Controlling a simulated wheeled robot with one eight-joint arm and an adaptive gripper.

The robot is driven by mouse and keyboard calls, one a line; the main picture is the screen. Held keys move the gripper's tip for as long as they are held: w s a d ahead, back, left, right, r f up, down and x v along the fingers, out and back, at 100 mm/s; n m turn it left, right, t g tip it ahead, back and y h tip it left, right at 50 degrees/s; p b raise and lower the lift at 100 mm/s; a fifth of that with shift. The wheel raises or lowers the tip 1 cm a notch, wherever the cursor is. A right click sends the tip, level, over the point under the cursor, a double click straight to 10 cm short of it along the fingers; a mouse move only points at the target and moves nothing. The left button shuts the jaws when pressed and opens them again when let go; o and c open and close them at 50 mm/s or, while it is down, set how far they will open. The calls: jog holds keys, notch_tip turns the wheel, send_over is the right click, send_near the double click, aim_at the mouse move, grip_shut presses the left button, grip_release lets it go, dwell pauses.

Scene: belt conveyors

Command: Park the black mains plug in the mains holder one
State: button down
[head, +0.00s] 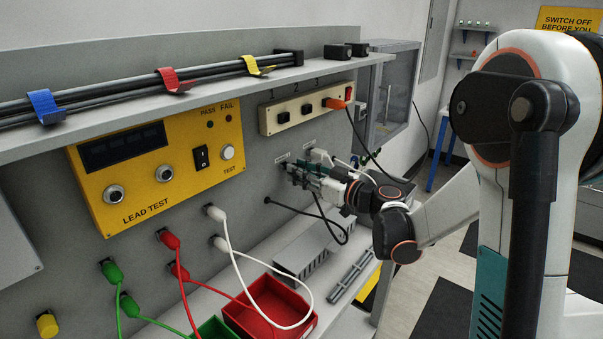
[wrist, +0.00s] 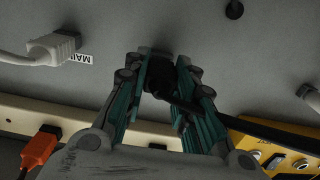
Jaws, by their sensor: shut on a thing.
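The black mains plug (wrist: 158,78) is between the teal fingers of my gripper (wrist: 166,62) in the wrist view, its front end up against or very near the grey panel. In the head view my gripper (head: 297,176) is shut on it at the panel, and the fingers mostly hide the plug. The holder behind it is covered, so I cannot tell whether the plug is seated. Its black cable (head: 320,209) hangs down in a loop to a hole in the panel. A white plug (head: 321,157) sits in the neighbouring holder, also seen in the wrist view (wrist: 52,46).
Above is a cream socket strip (head: 293,116) with an orange plug (head: 338,104) at its right end. A yellow lead tester (head: 160,165) is to the left. A grey box (head: 302,252) and a red bin (head: 268,312) stand on the shelf below. White, red and green leads hang left.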

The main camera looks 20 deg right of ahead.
jog(key=shift+w+a, duration=0.35)
jog(key=shift+w, duration=0.1)
dwell(0.5)
jog(key=c, duration=1.2)
grip_release()
jog(key=shift+c, duration=0.2)
